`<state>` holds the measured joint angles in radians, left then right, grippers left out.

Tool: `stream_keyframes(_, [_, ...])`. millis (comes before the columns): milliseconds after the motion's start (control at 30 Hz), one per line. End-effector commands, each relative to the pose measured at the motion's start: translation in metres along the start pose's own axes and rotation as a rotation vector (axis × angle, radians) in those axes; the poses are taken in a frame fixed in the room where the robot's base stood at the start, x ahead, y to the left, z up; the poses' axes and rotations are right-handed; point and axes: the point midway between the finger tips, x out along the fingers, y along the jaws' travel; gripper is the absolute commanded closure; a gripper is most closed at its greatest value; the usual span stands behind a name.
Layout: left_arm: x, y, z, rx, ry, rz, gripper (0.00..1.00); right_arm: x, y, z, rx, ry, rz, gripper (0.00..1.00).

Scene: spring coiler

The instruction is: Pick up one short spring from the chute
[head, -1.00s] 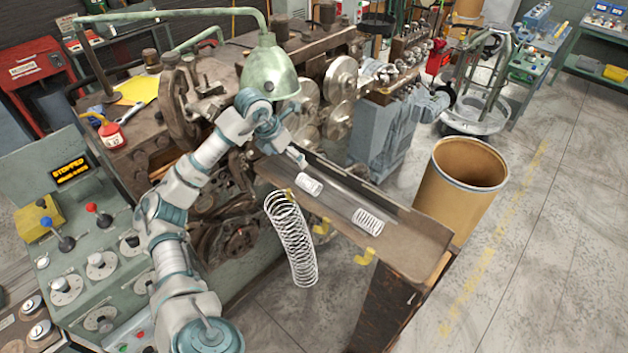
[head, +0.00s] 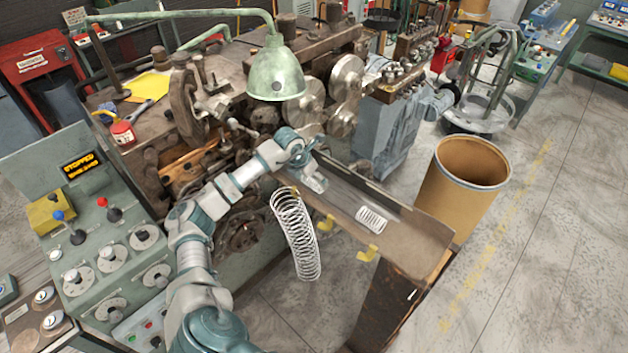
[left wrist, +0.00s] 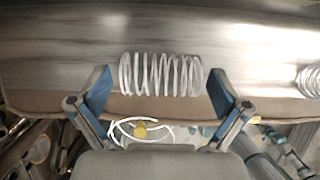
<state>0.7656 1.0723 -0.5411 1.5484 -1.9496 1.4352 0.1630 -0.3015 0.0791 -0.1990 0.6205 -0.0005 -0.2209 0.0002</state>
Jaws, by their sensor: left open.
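In the left wrist view a short white spring (left wrist: 160,75) lies on the metal chute (left wrist: 60,40). My left gripper (left wrist: 160,92) is open, with one finger beyond each end of this spring. I cannot tell whether the fingers touch it. In the head view my left gripper (head: 312,183) is over the upper part of the chute (head: 405,232) and hides that spring. A second short spring (head: 371,218) lies lower down the chute; it also shows at the right edge of the left wrist view (left wrist: 309,80). My right gripper is not in view.
A long spring (head: 296,235) hangs from a yellow hook at the chute's front edge. More yellow hooks (head: 367,254) stick out along that edge. A fibre drum (head: 465,180) stands beyond the chute. The coiler and its green lamp (head: 275,72) are behind my arm.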

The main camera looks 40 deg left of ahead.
Motion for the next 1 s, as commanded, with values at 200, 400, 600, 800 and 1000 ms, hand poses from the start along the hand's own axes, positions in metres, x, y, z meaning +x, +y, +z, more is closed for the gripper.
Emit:
stream_keyframes(200, [0.000, 0.000, -0.001, 0.000, -0.001, 0.000, 0.03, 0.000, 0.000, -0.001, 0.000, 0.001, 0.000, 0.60])
stream_keyframes(400, [0.001, 0.000, 0.000, 0.001, 0.000, 0.000, 0.53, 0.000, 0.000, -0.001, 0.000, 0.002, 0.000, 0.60])
stream_keyframes(600, [0.001, -0.001, 0.000, 0.001, 0.000, 0.000, 0.54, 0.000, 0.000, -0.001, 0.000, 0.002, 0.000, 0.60])
stream_keyframes(800, [-0.002, -0.001, 0.001, 0.001, 0.000, -0.001, 0.54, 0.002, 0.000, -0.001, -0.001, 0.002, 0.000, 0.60])
stream_keyframes(1000, [-0.019, -0.002, 0.009, 0.002, -0.004, -0.001, 0.54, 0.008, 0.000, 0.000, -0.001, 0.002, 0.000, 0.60])
